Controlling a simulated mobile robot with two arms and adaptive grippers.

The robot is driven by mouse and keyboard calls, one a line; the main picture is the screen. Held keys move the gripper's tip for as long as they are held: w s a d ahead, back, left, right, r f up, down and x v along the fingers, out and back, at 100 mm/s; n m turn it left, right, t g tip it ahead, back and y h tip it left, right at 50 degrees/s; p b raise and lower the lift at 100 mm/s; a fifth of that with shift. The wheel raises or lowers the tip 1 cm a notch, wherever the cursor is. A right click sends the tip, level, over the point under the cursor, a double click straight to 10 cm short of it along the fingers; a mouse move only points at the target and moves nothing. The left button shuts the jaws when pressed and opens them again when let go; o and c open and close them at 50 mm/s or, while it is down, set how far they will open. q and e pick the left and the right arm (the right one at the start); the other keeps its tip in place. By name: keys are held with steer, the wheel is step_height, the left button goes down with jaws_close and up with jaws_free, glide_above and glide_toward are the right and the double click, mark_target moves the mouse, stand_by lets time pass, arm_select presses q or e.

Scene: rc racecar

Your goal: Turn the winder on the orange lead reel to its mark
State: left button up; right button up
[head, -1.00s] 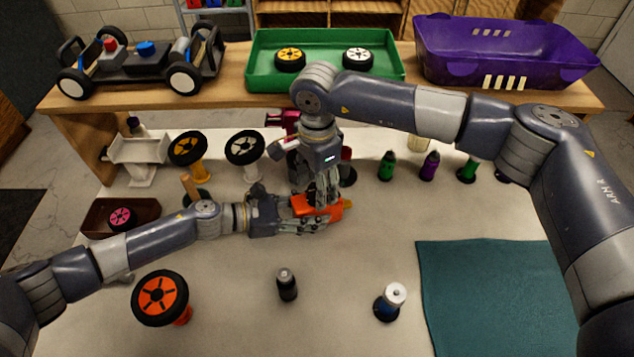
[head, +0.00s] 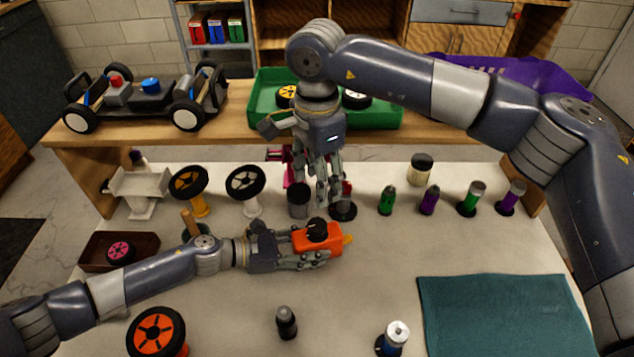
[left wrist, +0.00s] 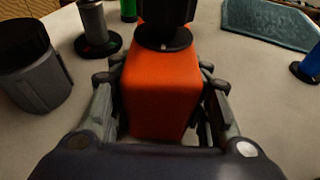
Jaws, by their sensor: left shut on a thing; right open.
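The orange lead reel (head: 313,241) is held by my left gripper (head: 308,256), whose fingers close on both sides of its body. The mark cannot be made out. My right gripper (head: 327,195) is open, empty and points down, above and apart from the winder.
A grey cylinder (head: 298,201) and several small bottles stand behind the reel. A wheel on an orange stand (head: 157,332), a dark bottle (head: 286,322) and a teal mat (head: 500,315) are in front. The table around the reel's front is clear.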

arm_select(q)
steer(key=o, duration=1.1)
steer(key=shift+c, duration=0.2)
steer(key=shift+a, duration=0.1)
steer(key=v, duration=1.2)
